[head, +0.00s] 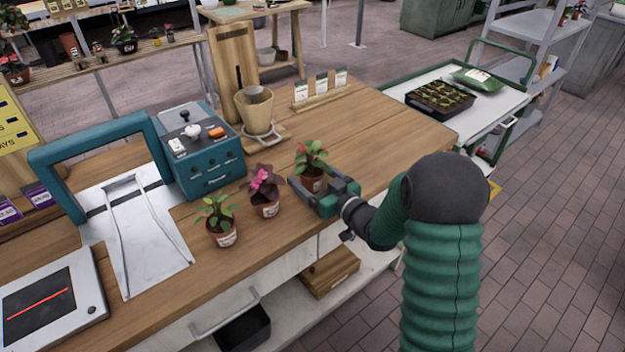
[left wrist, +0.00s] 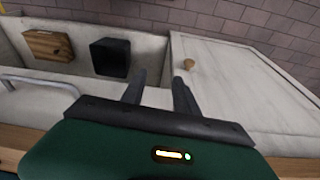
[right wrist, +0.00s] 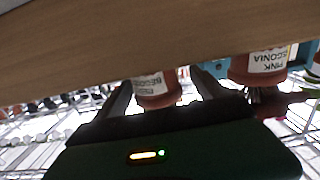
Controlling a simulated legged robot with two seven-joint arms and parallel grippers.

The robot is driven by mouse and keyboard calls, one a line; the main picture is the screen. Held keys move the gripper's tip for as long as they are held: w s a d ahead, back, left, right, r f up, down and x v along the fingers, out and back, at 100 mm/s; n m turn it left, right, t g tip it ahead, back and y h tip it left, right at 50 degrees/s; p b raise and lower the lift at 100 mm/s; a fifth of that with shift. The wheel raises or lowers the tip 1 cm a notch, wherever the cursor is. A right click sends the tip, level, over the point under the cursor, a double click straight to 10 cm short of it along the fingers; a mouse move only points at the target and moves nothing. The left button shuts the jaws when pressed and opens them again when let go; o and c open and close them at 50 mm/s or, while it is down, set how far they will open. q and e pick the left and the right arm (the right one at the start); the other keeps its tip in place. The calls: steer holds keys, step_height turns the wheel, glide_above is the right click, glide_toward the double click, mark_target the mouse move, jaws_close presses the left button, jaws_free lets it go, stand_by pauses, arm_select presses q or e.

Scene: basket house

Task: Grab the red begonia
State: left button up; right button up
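The red begonia (head: 312,166), a small plant with green leaves and red blooms in a terracotta pot, stands upright on the wooden counter. My right gripper (head: 314,186) is open at counter height, its fingers on either side of that pot. In the right wrist view, which is upside down, the labelled pot (right wrist: 156,92) sits between the fingers with gaps on both sides. The pink begonia (head: 266,190) stands just to its left, its pot (right wrist: 262,66) outside the fingers. My left gripper (left wrist: 160,86) is open and empty, outside the head view.
A green-leaved potted plant (head: 220,219) stands left of the pink begonia. A teal register box (head: 205,160), a pot on a stand (head: 256,108) and a seed packet rack (head: 321,92) stand behind. The left wrist view shows a wooden box (left wrist: 48,45) and black bin (left wrist: 110,57).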

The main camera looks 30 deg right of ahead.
steer(key=shift+a, duration=0.15)
steer(key=shift+c, duration=2.2)
steer(key=shift+s+d+f, duration=0.1)
steer(key=shift+d+f, duration=0.05)
steer(key=shift+d, duration=0.45)
steer(key=c, duration=0.9)
steer(key=shift+a, duration=0.15)
steer(key=shift+c, duration=0.2)
steer(key=shift+a, duration=0.1)
